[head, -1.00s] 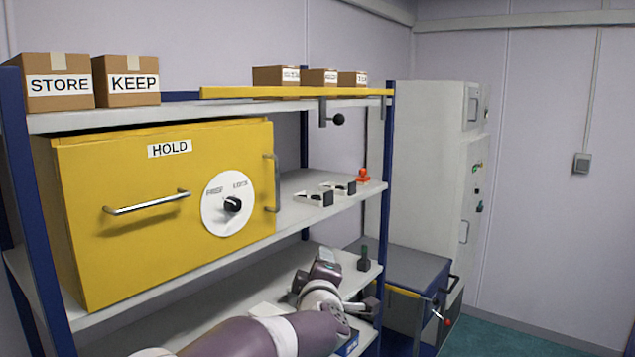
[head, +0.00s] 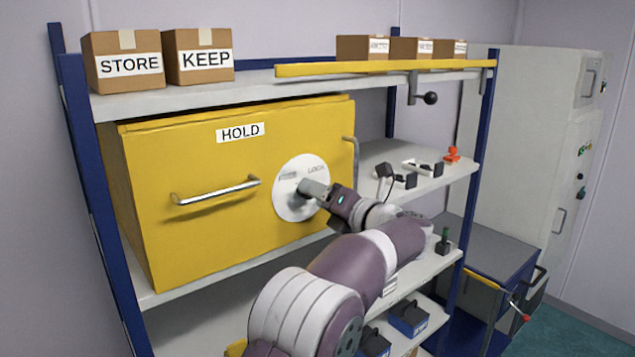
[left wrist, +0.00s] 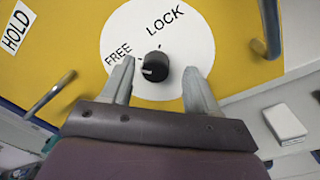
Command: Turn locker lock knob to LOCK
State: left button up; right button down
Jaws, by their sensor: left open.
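The yellow locker (head: 215,165) labelled HOLD stands on the shelf. Its round white dial (head: 290,178) reads FREE and LOCK, clearly legible in the left wrist view (left wrist: 180,45). The black knob (left wrist: 156,66) sits at the dial's middle, with its pale mark on the side toward FREE. In the head view the knob is hidden by my left gripper (head: 312,190), which is in front of the dial. In the left wrist view my left gripper (left wrist: 158,67) is open, with one finger on each side of the knob and gaps between. My right gripper is not in view.
A horizontal bar handle (head: 215,191) sticks out left of the dial, and a vertical handle (head: 352,165) stands at the locker's right edge. Small black-and-white items (head: 408,177) and a red item (head: 452,155) lie on the shelf to the right. Boxes stand on the top shelf.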

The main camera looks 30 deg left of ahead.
pick_arm(q)
jog(key=shift+s+a+r, duration=0.15)
jog(key=shift+a, duration=0.2)
jog(key=shift+w, duration=0.2)
jog(key=c, duration=0.9)
jog(key=shift+s, duration=0.15)
jog(key=shift+c, duration=0.7)
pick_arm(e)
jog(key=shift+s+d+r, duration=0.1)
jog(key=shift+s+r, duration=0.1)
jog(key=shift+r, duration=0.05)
